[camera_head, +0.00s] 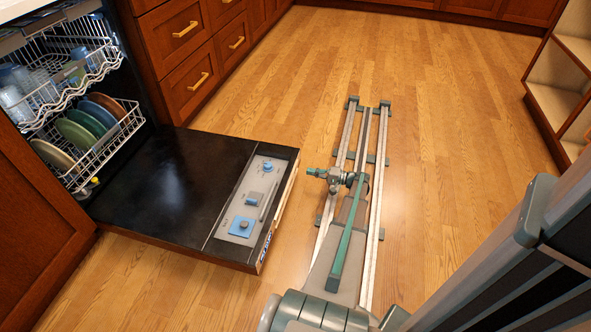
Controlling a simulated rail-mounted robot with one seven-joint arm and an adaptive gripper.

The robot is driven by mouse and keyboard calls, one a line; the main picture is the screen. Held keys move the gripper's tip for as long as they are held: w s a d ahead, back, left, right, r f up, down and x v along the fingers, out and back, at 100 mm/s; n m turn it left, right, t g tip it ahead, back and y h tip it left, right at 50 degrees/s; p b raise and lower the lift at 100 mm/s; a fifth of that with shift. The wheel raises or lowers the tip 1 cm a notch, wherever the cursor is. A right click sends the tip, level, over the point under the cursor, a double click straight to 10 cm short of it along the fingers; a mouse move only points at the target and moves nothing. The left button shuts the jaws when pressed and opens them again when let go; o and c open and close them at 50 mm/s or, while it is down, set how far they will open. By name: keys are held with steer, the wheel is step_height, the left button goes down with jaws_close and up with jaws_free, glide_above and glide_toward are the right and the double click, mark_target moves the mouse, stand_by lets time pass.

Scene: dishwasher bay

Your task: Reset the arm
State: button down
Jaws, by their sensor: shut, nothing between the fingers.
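My gripper (313,172) is small in the camera_head view, near the middle of the picture. It is shut with nothing in it and points left. It is to the right of the upper right corner of the lowered dishwasher door (170,180), apart from it in the picture. My arm reaches up the picture from the bottom, over the rail, and bends left at the wrist.
The dishwasher is open at the left. Its lower rack (118,138) holds several plates and its upper rack (55,80) holds glassware. Wooden drawers (185,50) stand behind it. An open shelf (560,85) is at the right.

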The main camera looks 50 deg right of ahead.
steer(key=shift+s+d, duration=0.2)
steer(key=shift+s, duration=0.2)
stand_by(0.4)
